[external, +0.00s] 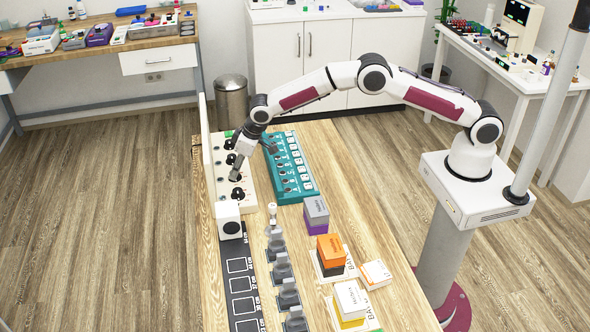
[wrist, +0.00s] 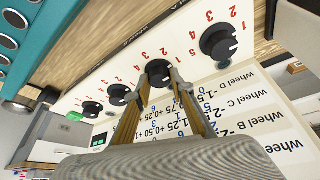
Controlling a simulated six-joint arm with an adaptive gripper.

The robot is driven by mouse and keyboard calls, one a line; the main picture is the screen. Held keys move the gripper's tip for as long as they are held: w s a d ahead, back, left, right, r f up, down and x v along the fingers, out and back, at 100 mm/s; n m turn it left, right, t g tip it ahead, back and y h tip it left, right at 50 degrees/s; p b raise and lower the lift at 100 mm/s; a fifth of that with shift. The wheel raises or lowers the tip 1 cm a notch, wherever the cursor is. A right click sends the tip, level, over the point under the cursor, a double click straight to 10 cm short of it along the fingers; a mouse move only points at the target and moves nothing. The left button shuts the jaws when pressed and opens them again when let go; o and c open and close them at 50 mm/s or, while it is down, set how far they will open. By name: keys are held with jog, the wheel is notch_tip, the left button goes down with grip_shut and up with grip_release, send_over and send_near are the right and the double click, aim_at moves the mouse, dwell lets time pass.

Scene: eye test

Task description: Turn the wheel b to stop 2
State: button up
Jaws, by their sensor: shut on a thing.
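A white panel (external: 222,199) with a row of black wheels lies on the wooden table. Red stop numbers stand around each wheel in the wrist view. My gripper (external: 234,178) is down at the panel, and its two fingers (wrist: 160,82) are shut on a black wheel (wrist: 158,72), second from the near end of the row. The fingers hide part of this wheel; I cannot read its letter or the stop it points to. A larger-looking wheel (wrist: 219,41) stands beside it, free. Two smaller-looking wheels, including one (wrist: 118,94), are on the other side.
A teal panel (external: 290,165) with several switches lies right of the white panel. A white box with a black disc (external: 230,228) stands in front of it. Grey fixtures (external: 282,268) and colored boxes (external: 330,247) are nearer. Printed wheel-value cards (wrist: 235,115) show in the wrist view.

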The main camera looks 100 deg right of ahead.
jog(key=shift+d+n+y, duration=0.15)
jog(key=shift+n+y, duration=0.55)
jog(key=shift+n, duration=1)
jog(key=shift+d+n+y, duration=0.1)
jog(key=shift+n+y, duration=0.7)
jog(key=shift+n, duration=1.5)
jog(key=o, duration=1.1)
jog(key=shift+s+r, duration=0.1)
jog(key=shift+r, duration=0.1)
jog(key=v, duration=1.1)
jog(key=shift+s+r, duration=0.2)
jog(key=shift+r, duration=0.05)
